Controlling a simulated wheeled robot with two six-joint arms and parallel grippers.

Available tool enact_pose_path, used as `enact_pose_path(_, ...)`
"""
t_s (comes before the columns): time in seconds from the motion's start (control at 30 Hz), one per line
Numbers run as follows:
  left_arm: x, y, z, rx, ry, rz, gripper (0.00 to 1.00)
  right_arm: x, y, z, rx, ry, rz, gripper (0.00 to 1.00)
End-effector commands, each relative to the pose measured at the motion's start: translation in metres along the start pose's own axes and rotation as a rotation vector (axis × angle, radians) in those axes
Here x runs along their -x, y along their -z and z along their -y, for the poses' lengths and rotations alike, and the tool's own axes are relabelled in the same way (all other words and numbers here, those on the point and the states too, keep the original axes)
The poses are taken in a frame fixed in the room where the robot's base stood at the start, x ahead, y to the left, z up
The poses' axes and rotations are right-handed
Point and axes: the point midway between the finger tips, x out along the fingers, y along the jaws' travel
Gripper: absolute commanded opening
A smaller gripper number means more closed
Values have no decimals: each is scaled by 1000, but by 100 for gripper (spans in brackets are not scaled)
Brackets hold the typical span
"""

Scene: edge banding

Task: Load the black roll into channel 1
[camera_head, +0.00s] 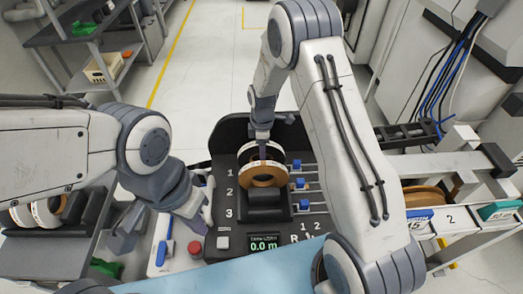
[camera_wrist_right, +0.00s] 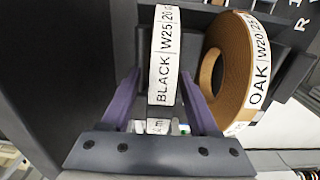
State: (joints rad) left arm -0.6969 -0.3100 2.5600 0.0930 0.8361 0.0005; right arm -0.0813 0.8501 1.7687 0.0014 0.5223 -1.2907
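The black roll, with a white label reading BLACK W25, stands upright in the right wrist view (camera_wrist_right: 163,60). In the head view it stands at the back of the dark feeder (camera_head: 221,158), level with mark 1 (camera_head: 231,173). My right gripper (camera_head: 262,148) reaches down over it. In the wrist view the purple fingers of this gripper (camera_wrist_right: 161,95) flank the roll, with a narrow gap showing on the left side.
Blue sliders (camera_head: 298,183) line the feeder's right side. A red button (camera_head: 195,248) is in front.

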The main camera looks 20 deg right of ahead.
Motion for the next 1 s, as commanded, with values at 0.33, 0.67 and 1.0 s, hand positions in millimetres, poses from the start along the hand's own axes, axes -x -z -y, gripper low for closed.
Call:
enact_pose_path(0.33,3,0,0,0,0,0,0,5,0,0,0,0,0,61)
enact_pose_path(0.67,-12,-1,1,0,0,0,0,60,0,-1,0,-7,-2,61)
enact_pose_path(1.0,-22,-1,2,-1,0,0,0,118,0,-1,0,-3,-1,61)
